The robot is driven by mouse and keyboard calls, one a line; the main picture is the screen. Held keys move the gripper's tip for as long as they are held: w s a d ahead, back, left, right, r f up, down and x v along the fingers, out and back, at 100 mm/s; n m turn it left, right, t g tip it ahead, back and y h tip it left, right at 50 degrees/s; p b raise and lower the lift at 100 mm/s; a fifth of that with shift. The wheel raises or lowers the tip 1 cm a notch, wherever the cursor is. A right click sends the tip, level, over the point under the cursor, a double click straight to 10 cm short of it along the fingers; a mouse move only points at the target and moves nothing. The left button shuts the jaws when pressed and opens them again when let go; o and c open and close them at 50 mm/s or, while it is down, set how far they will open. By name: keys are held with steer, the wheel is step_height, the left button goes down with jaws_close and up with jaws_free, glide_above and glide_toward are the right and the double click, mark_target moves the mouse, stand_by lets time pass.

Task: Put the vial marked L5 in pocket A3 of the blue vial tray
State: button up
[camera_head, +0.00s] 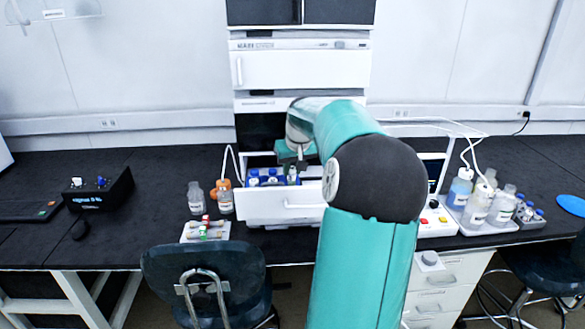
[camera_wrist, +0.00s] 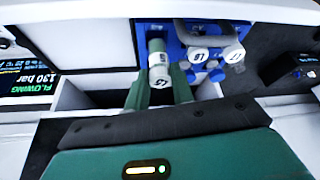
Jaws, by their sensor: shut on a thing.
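In the wrist view my gripper (camera_wrist: 159,84) has its two green fingers closed on a vial (camera_wrist: 158,62) with a white cap label that appears to read L5, upside down. The blue vial tray (camera_wrist: 185,35) is right behind it, holding vials whose caps appear to read L6 (camera_wrist: 198,56) and L7 (camera_wrist: 234,54). In the head view the blue tray (camera_head: 270,183) sits in the open white drawer, and my gripper (camera_head: 293,162) is over its right end. Whether the held vial's base is in a pocket, and pocket A3, cannot be made out.
The white drawer front (camera_head: 275,207) stands in front of the tray. Bottles (camera_head: 195,198) and a rack of tubes (camera_head: 205,230) stand left of it. Bottles (camera_head: 478,207) and another vial rack (camera_head: 530,215) stand right. A black device (camera_head: 100,190) is far left.

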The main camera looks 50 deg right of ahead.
mark_target(293, 175)
steer(key=shift+f, duration=0.15)
steer(key=shift+f, duration=1.05)
steer(key=shift+f, duration=0.2)
steer(key=shift+f, duration=0.3)
steer(key=o, duration=1.4)
steer(key=shift+o, duration=0.2)
steer(key=shift+r, duration=0.1)
